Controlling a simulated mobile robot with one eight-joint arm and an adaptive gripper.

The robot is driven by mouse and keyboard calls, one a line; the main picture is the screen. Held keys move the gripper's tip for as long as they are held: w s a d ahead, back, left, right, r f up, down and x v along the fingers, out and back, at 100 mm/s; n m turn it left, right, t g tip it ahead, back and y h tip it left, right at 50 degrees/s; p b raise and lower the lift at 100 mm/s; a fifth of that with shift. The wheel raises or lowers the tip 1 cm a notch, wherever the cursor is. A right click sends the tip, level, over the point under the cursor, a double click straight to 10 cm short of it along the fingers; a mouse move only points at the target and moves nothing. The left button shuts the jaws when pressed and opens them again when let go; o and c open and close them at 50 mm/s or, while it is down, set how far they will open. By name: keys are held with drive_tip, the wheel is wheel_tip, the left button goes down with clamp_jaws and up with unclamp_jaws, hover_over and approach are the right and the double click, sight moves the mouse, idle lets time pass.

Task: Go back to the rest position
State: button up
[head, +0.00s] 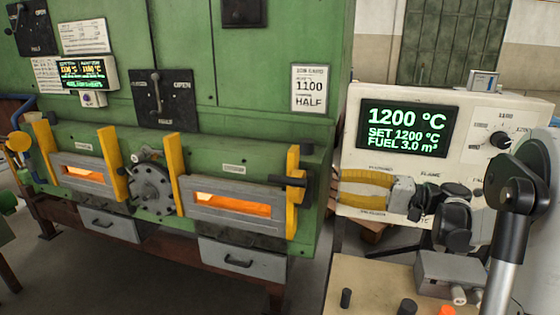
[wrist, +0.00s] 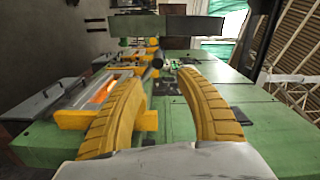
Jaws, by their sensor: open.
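My gripper (head: 343,190) has two yellow ribbed fingers, which are apart with nothing between them. In the head view it points left and overlaps the lower left of the white control panel (head: 465,120). I cannot tell how far it is from the panel. In the wrist view the open fingers (wrist: 160,78) reach forward over the green furnace (wrist: 195,120). The furnace also fills the left of the head view (head: 255,70). Its two front slots (head: 235,204) and (head: 82,173) glow orange. The panel display (head: 405,130) reads 1200 °C, SET 1200 °C and FUEL 3.0 m³.
A black knob (head: 500,140) is on the panel's right. Yellow posts (head: 293,195) stand out from the furnace front beside the slots. A tan table (head: 375,285) at the bottom carries small black and orange pieces and a grey box (head: 450,275). Grey drawers (head: 240,258) hang below the furnace.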

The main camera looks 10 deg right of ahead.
drive_tip(key=s+a+f+g+h+b, duration=0.2)
drive_tip(key=s+a+f+h, duration=0.25)
drive_tip(key=a+f, duration=0.2)
drive_tip(key=s+a+f+g+h+b, duration=0.1)
drive_tip(key=s+a+f+h+b, duration=0.2)
drive_tip(key=s+a+f, duration=0.35)
drive_tip(key=s+d+f+n+t+h+b, duration=0.1)
drive_tip(key=s+f+n+h+b, duration=0.3)
drive_tip(key=s+f+h, duration=0.4)
drive_tip(key=s, duration=0.3)
drive_tip(key=shift+d, duration=0.35)
